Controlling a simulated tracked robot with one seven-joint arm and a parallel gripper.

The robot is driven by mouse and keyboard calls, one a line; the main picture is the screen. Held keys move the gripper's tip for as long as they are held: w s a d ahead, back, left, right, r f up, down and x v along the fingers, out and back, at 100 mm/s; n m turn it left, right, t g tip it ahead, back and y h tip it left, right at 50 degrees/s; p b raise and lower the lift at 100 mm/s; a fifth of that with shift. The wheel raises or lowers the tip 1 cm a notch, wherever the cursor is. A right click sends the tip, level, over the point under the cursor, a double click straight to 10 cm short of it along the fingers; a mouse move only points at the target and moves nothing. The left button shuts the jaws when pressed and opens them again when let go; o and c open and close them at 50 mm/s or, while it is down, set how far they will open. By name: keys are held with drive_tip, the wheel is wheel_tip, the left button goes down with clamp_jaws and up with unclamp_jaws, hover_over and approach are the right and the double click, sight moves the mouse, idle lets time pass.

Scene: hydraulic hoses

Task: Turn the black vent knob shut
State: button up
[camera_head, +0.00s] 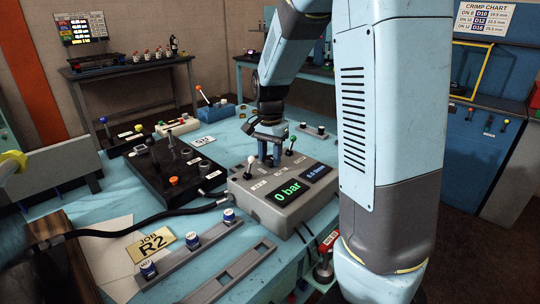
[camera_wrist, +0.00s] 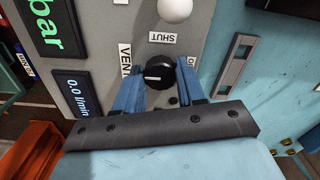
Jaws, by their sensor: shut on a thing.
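The black vent knob (camera_wrist: 160,72) is on the grey test box, in the wrist view, with a short white mark lying about sideways on its face. A "SHUT" label is above it, a "VENT" label is to its left and a partly hidden label starting with "O" is to its right. My gripper (camera_wrist: 159,78) has its two blue fingers on either side of the knob and is shut on it. In the head view my gripper (camera_head: 270,155) points down onto the box's top and hides the knob.
The grey box (camera_head: 262,208) shows "0 bar" and "0.0 l/min". A white-ball lever (camera_head: 250,160) and a green-ball lever (camera_head: 291,141) stand close to my gripper. A black panel (camera_head: 165,170), a hose (camera_head: 150,218) and a rail with blue-capped fittings (camera_head: 190,250) are nearby.

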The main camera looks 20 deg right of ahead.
drive_tip(key=c, duration=0.3)
drive_tip(key=shift+n, duration=0.3)
drive_tip(key=n, duration=0.7)
drive_tip(key=shift+d+n, duration=0.1)
drive_tip(key=shift+n, duration=0.3)
drive_tip(key=n, duration=0.4)
drive_tip(key=shift+n, duration=0.3)
drive_tip(key=n, duration=0.4)
drive_tip(key=shift+d+n, duration=0.15)
drive_tip(key=shift+n, duration=0.25)
